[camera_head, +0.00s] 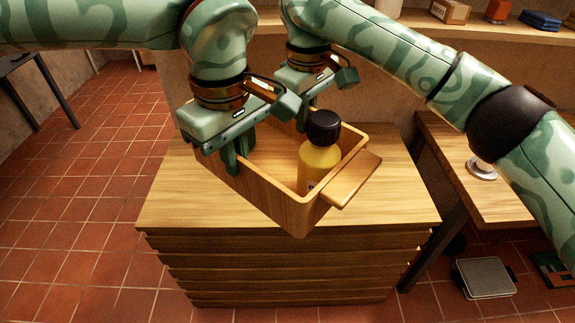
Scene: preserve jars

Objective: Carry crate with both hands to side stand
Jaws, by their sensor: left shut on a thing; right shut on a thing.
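A wooden crate (262,200) with a flat handle ledge (352,181) is in the middle of the head view, turned at an angle. A yellow jar with a black cap (319,165) stands upright inside it. My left gripper (238,158) is shut on the crate's near left wall. My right gripper (302,122) is shut on the crate's far side, its fingertips partly hidden. The crate is over a wooden stand (178,205) with slatted sides. Its near corner overlaps the stand's front edge in the picture. I cannot tell whether its base touches the top.
A wooden table (507,207) with a small metal-based item (481,170) stands at the right. A shelf at the back holds small boxes (450,11). A grey flat case (485,278) lies on the floor at right. Tiled floor (90,210) at left is clear.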

